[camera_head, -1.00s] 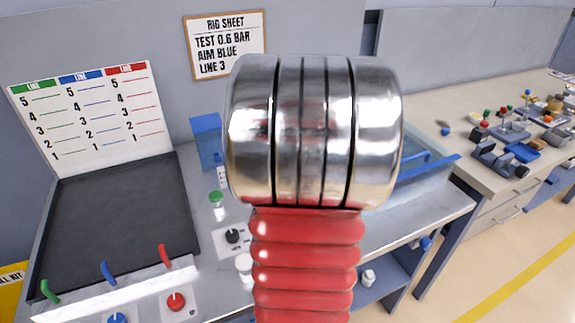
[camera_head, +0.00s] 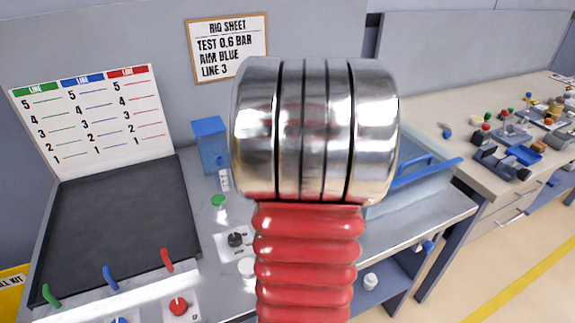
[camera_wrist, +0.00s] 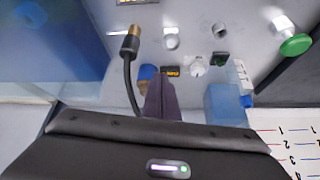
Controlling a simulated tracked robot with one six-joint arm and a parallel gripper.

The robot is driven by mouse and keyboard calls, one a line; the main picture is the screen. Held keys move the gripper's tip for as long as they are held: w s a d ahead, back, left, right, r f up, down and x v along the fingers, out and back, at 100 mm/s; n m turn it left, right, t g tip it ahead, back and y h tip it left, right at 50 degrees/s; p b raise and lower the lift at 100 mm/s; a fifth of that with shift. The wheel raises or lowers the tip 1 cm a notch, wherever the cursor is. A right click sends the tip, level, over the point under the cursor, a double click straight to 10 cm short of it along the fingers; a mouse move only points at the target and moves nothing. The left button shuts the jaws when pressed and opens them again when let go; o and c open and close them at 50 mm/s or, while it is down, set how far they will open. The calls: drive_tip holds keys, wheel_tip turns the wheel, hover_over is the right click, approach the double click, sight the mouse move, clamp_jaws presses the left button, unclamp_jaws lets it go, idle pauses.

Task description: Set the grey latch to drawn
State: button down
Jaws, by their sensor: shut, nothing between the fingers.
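I cannot pick out the grey latch for certain in either view.
A black hose with a brass end (camera_wrist: 131,42) rises beside my gripper. A blue box (camera_head: 210,143), a green knob (camera_head: 218,200) and a black dial (camera_head: 235,240) stand left of my arm. A clear tank with a blue handle (camera_head: 425,172) is to the right.

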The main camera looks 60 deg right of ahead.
drive_tip(key=s+a+r, duration=0.5)
drive_tip(key=s, duration=0.1)
idle(0.4)
idle(0.5)
